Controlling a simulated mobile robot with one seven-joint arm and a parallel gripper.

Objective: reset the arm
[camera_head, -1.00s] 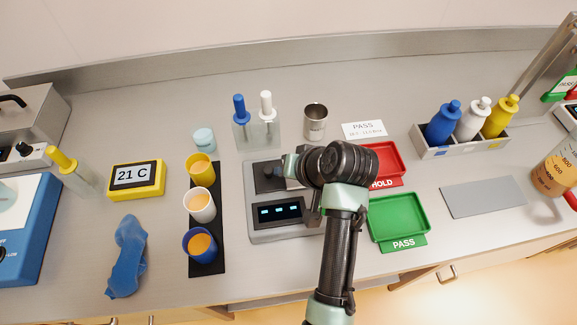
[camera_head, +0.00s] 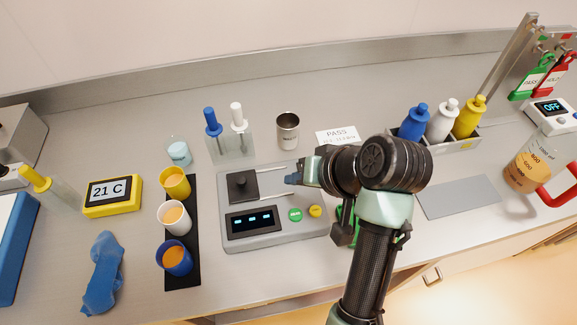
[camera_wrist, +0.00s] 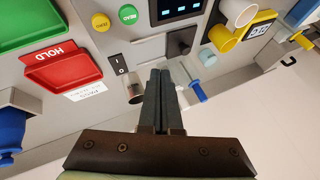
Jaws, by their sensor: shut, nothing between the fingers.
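My gripper (camera_head: 292,180) points left in the head view, at the right side of the grey device with the display (camera_head: 252,220). In the wrist view my gripper (camera_wrist: 160,72) has its two dark fingers side by side, shut and empty. The fingers show over the grey worktop, between the metal cup (camera_wrist: 134,90) and a blue-handled tool (camera_wrist: 198,92). I cannot tell how high above the device they are. My arm covers the red tray and most of the green tray in the head view.
The metal cup (camera_head: 288,131) stands behind the device. Three filled cups, one of them white (camera_head: 174,219), stand left on a black strip. A bottle rack (camera_head: 463,142) and flat grey plate (camera_head: 458,197) lie right. The red HOLD tray (camera_wrist: 62,72) shows in the wrist view.

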